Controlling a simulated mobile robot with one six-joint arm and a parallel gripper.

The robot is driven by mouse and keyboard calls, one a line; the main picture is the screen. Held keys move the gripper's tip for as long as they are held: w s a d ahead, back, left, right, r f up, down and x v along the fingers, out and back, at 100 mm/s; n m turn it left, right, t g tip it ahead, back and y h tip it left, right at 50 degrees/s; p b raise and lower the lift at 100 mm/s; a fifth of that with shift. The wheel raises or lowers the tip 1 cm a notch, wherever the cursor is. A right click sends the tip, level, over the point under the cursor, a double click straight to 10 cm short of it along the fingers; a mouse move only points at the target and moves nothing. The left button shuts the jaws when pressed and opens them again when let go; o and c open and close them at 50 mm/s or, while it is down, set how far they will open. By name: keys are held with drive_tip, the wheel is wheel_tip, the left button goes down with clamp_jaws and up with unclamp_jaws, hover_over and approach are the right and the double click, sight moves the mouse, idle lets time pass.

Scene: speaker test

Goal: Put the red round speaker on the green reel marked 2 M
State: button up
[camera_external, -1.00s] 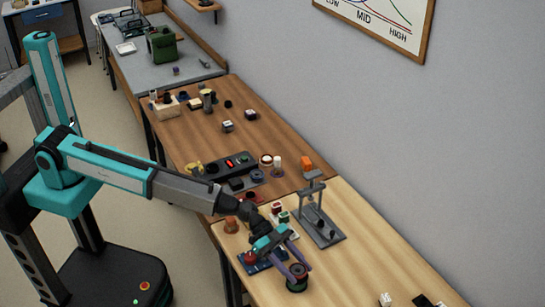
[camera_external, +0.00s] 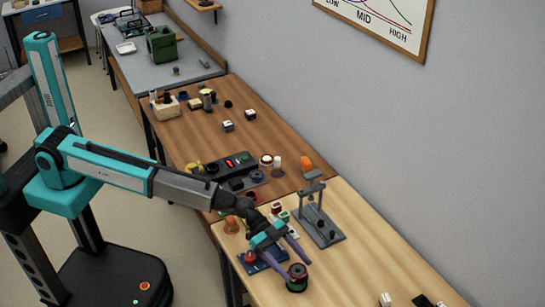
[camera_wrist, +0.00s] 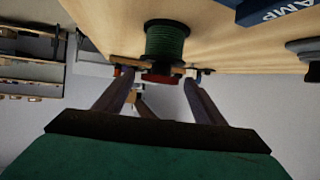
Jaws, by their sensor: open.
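The green reel (camera_wrist: 168,42) stands on the pale wooden table, with dark flanges, in the wrist view, where the table is at the top. It also shows near the table's front edge in the external view (camera_external: 297,286). The red round speaker (camera_wrist: 162,77) sits against the reel's end flange away from the table, on top of the reel (camera_external: 298,270). My gripper (camera_external: 296,269) is open, its fingers on either side of the speaker and apart from it. They also show in the wrist view (camera_wrist: 160,84). No 2 M mark is readable.
A blue block lettered AMP (camera_wrist: 270,10) is close by on the table. A grey stand (camera_external: 319,226) rises behind my gripper. A blue base with a red piece (camera_external: 251,258) lies to the left. The pale table right of the reel (camera_external: 355,270) is clear.

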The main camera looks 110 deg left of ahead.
drive_tip(key=b+v, duration=0.3)
drive_tip(key=v, duration=0.7)
drive_tip(key=shift+s, duration=0.2)
drive_tip(key=shift+a+r, duration=0.1)
idle(0.4)
